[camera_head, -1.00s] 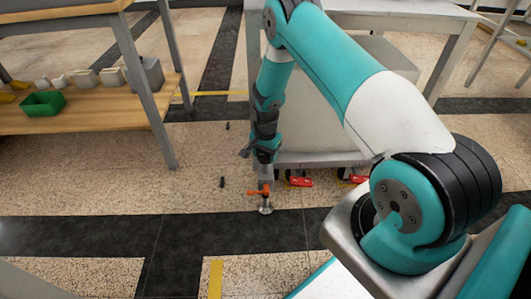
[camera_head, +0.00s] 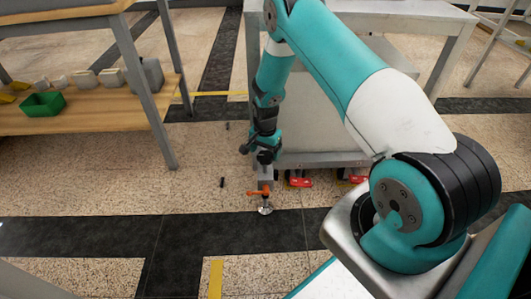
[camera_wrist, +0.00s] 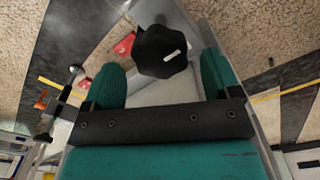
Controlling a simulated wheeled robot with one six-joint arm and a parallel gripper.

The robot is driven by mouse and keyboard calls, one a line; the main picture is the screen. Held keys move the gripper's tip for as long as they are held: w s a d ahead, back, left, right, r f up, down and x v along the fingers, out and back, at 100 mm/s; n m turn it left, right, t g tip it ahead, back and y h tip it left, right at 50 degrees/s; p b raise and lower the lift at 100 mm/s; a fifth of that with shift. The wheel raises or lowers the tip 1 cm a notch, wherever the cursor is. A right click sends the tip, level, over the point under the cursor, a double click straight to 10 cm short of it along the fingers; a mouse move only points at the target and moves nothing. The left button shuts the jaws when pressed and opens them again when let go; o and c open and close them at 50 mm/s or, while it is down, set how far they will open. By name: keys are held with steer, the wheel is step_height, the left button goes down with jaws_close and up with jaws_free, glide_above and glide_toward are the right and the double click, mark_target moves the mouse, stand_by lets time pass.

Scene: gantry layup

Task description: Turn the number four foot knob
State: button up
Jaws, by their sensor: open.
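A black lobed knob (camera_wrist: 160,52) with a white mark on its face shows in the wrist view. It lies between and slightly beyond the tips of the two teal fingers of my gripper (camera_wrist: 162,66), with a visible gap on each side. The fingers are apart and hold nothing. In the head view my gripper (camera_head: 264,157) is low at the near left corner of a grey bench, above a foot with an orange handle (camera_head: 258,193) and a round metal pad (camera_head: 265,210). The knob is not clear there. I cannot read a number on it.
The grey bench (camera_head: 325,157) stands beside my gripper, with red parts (camera_head: 300,181) low on its front. A wooden shelf (camera_head: 95,119) with a green bin (camera_head: 43,103) is at left. A small black object (camera_head: 222,182) lies on the floor. Floor in front is clear.

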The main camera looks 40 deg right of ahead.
step_height(320, 180, up, 16)
steer(key=p, duration=0.4)
steer(key=shift+f, duration=0.25)
step_height(320, 180, down, 17)
steer(key=n+b, duration=1)
steer(key=n, duration=0.2)
steer(key=shift+f+b, duration=0.2)
steer(key=shift+b, duration=0.1)
steer(key=c, duration=0.9)
